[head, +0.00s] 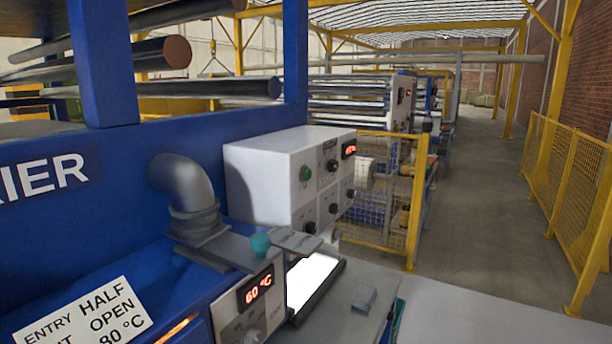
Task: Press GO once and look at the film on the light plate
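The light plate (314,277) glows bright white in a dark frame, low in the middle of the head view. I cannot make out any film on it. A green round button (306,173) sits on the front of a white control box (265,175), with several dark knobs and a small red display (349,149). The button's label is too small to read, so I cannot tell whether it is GO. My gripper is not in view.
A blue machine (60,225) with metal rollers fills the left. A pale worktop (450,325) lies in front. Yellow mesh fences (565,180) flank a clear aisle.

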